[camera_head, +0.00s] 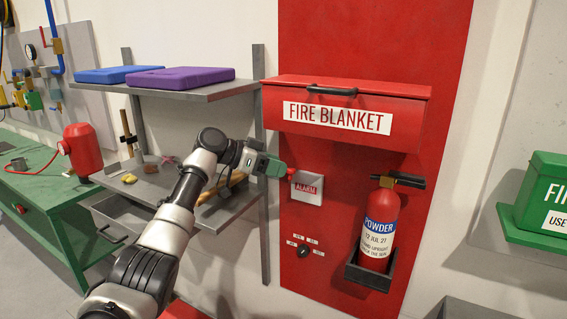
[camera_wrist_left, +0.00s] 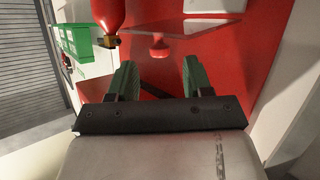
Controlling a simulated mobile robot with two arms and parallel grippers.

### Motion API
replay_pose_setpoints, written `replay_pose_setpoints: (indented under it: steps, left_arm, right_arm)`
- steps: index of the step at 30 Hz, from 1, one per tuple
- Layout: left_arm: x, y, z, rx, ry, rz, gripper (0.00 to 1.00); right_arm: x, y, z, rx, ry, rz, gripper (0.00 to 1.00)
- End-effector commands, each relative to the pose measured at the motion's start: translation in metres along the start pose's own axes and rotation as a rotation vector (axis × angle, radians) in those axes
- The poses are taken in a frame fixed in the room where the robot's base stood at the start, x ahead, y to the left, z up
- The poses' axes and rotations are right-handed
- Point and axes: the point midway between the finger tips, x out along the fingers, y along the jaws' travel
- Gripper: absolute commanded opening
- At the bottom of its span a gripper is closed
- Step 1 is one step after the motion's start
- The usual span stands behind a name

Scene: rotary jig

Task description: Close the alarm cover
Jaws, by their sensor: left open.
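The alarm cover (camera_head: 312,186) is a small white-grey flap marked ALARM on the red panel in the head view. A red round knob (camera_wrist_left: 158,48), likely the same one, shows beyond the fingers in the wrist view. My left gripper (camera_head: 277,168) has green fingers and is just left of the cover. Its fingers (camera_wrist_left: 158,80) are apart with nothing between them. I cannot tell whether a fingertip touches the knob. My right gripper is not in view.
A red fire blanket box (camera_head: 345,100) juts out above the cover. A powder extinguisher (camera_head: 380,228) stands in a holder to its right. A rotary dial (camera_head: 303,251) is below. Grey shelves (camera_head: 190,92) are on the left, near my left arm.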

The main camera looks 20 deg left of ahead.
Motion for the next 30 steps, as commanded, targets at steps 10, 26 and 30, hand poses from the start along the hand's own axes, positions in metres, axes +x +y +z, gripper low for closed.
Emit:
replay_pose_setpoints:
  steps: [10,26,30]
  left_arm:
    - [0.026,0.000,0.000,0.001,0.000,0.000,0.50]
    - [0.026,0.000,0.000,0.000,0.000,0.000,0.00]
    - [0.026,0.000,0.000,0.000,0.000,-0.001,0.00]
  right_arm:
    - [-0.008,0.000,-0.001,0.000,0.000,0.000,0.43]
    - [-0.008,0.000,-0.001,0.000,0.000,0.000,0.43]
    - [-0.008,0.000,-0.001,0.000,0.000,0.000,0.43]
